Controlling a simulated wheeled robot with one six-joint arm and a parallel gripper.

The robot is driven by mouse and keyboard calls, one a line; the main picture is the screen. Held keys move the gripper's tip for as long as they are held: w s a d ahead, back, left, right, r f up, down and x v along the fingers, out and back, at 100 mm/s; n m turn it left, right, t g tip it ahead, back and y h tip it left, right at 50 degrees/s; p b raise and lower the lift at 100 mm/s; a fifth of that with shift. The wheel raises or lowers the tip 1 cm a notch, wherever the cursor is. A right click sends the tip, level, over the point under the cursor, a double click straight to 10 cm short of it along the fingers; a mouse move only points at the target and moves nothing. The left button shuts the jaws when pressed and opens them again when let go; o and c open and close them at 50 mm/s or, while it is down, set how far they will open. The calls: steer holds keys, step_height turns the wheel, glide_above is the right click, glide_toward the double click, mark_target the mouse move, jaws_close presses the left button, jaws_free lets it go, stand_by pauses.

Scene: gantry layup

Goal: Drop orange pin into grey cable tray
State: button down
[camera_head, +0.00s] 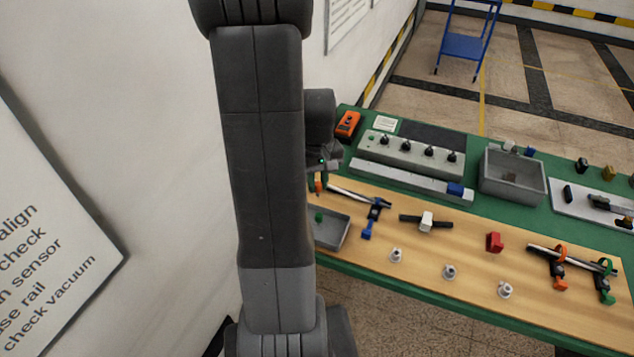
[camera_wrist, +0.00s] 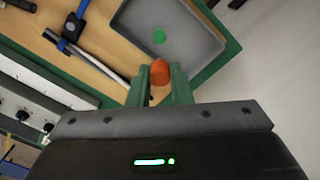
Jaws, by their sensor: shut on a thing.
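My gripper (camera_wrist: 159,78) has its two green fingers shut on an orange pin (camera_wrist: 159,70) in the wrist view. In the head view the orange pin (camera_head: 318,185) shows as a small spot beside my arm. A shallow grey tray (camera_wrist: 202,52) lies just beyond the fingertips, with a small round green piece (camera_wrist: 159,36) inside. The pin appears near the tray's near wall; its height above it is unclear. In the head view this grey tray (camera_head: 330,238) is partly hidden behind my arm, at the wooden board's left end.
A blue-handled clamp (camera_head: 372,215) lies right of the tray. Several white fittings (camera_head: 449,272), a red block (camera_head: 494,242) and more clamps (camera_head: 560,268) lie on the board. A deeper grey bin (camera_head: 512,187) and a knobbed box (camera_head: 410,152) stand behind. A white wall is at left.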

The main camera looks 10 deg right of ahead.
mark_target(318, 195)
steer(key=shift+d+f+b, duration=0.1)
steer(key=shift+f+b, duration=2.1)
steer(key=shift+f, duration=0.8)
steer(key=c, duration=1.2)
jaws_free()
steer(key=shift+c, duration=0.2)
